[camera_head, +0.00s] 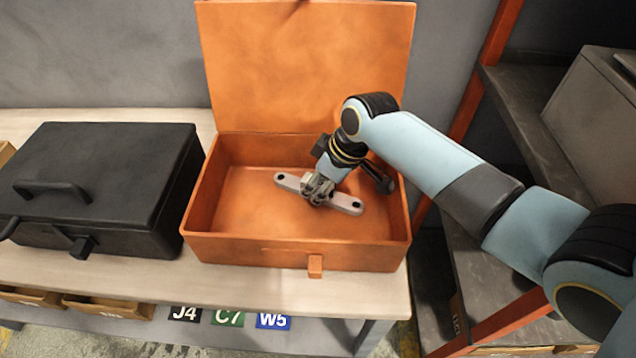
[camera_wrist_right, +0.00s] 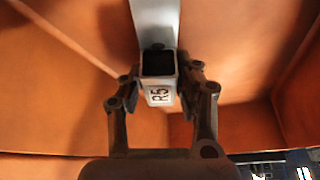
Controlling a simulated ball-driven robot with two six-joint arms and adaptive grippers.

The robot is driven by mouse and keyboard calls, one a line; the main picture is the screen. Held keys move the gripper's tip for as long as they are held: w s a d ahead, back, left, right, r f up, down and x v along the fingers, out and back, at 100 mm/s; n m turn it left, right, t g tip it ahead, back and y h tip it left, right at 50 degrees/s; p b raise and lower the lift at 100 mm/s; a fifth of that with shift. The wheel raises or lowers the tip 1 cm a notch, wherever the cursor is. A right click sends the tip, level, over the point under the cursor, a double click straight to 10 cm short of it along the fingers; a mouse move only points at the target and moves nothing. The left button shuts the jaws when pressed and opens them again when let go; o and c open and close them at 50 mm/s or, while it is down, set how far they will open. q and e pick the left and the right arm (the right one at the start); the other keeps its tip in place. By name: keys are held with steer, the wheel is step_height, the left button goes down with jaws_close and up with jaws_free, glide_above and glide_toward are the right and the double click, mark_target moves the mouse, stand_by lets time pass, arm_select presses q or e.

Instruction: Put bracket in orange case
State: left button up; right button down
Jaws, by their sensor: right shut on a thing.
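The bracket (camera_head: 345,202) is a pale grey metal bar with a dark hole near each end. In the head view it is inside the open orange case (camera_head: 230,247), above or at its floor; I cannot tell whether it touches the floor. My right gripper (camera_head: 318,192) is shut on the bracket near its middle. In the right wrist view the bracket (camera_wrist_right: 155,22) runs upward from between the fingers of the right gripper (camera_wrist_right: 160,88), and a block marked "R5" shows on it. The orange case also fills the wrist view's background (camera_wrist_right: 70,75). My left gripper is out of view.
The orange case's lid (camera_head: 305,65) stands open at the back. A closed black case (camera_head: 110,180) sits to its left on the pale bench (camera_head: 150,285). Dark shelving (camera_head: 530,110) with orange posts stands at the right. Labels J4, C7 and W5 (camera_head: 228,317) show below the bench edge.

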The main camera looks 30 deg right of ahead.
steer(key=c, duration=1)
jaws_free()
steer(key=shift+o, duration=0.2)
steer(key=p+v, duration=0.1)
steer(key=v, duration=1.1)
